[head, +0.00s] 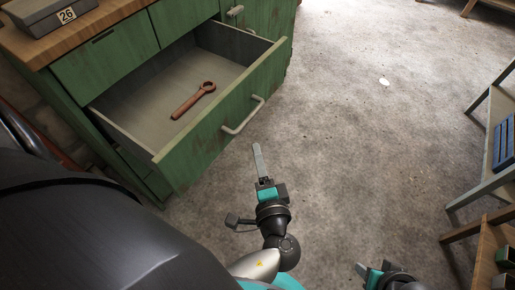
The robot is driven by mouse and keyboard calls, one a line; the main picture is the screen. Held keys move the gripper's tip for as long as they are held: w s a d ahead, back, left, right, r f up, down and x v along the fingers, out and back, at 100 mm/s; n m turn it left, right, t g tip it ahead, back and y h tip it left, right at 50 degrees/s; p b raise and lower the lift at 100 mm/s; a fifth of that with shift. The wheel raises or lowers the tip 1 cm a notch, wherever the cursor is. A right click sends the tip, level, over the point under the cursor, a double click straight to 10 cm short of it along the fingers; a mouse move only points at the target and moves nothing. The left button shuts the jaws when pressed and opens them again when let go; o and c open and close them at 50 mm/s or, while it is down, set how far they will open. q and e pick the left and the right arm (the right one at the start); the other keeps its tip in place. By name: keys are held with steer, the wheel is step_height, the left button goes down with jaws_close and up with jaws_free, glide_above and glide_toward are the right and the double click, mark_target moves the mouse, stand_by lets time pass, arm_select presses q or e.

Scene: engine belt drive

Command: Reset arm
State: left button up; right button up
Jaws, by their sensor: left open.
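My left gripper (259,163) is in the lower middle of the head view, over the bare floor in front of an open green drawer (224,127). It is open, and I see nothing held in it. It is apart from the drawer and its pale handle (243,116). My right gripper (368,272) shows only in part at the bottom edge, right of the left one. I cannot tell whether it is open or shut. A reddish-brown wrench (193,101) with a ring end lies inside the drawer, away from both grippers.
A grey rack (478,190) with a blue item (504,142) stands at the right, near a wooden shelf unit (490,250). The concrete floor (350,130) between is mostly clear.

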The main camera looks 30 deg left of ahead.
stand_by(0.5)
